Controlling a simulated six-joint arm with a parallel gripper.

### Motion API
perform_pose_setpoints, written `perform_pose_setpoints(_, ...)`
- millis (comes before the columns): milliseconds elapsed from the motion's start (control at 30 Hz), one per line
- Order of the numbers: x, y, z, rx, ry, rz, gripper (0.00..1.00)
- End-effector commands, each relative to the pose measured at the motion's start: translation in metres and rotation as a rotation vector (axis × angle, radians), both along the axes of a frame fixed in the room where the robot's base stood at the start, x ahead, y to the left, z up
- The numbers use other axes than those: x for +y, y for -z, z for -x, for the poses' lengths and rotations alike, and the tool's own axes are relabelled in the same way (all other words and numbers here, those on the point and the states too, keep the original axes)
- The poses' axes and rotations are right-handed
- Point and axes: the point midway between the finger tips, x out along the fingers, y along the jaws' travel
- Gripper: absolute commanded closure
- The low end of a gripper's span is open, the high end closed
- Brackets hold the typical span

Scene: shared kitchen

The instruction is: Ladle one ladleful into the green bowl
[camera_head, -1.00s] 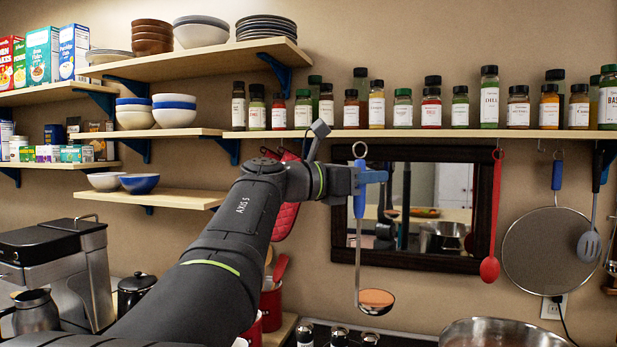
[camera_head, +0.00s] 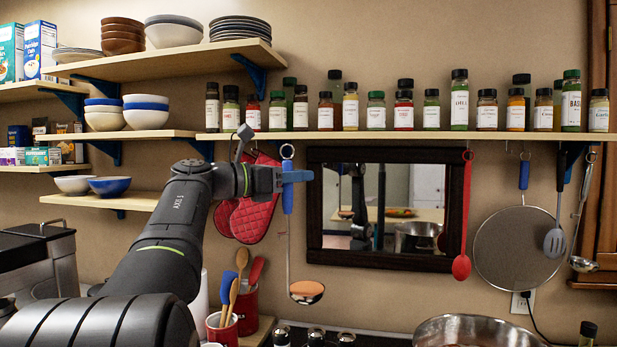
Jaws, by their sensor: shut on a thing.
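My gripper (camera_head: 290,177) is shut on the blue handle of a ladle (camera_head: 287,200), just below the ring at its top. The ladle hangs nearly upright in front of the wall, left of the mirror. Its cup (camera_head: 306,292) is at the bottom, with an orange-brown surface showing inside that looks like soup. A large metal pot (camera_head: 478,328) stands at the lower right, cut off by the frame's bottom edge. The ladle cup is left of the pot's rim and higher in the picture. The green bowl is not in view.
Red utensil pots (camera_head: 222,333) stand at the lower left of the ladle. Spice jars line the shelf (camera_head: 400,135) above. A red spoon (camera_head: 462,225) and a round splatter screen (camera_head: 517,232) hang at right.

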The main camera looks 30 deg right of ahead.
Motion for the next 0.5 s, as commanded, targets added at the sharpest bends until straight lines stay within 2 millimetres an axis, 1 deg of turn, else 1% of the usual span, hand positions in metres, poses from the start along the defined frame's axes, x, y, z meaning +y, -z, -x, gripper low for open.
perform_pose_setpoints(100, 0.007, 0.0, -0.012, 0.0, -0.003, 0.001, 1.0)
perform_pose_setpoints(500, 0.026, 0.0, -0.046, -0.001, -0.002, 0.001, 1.0)
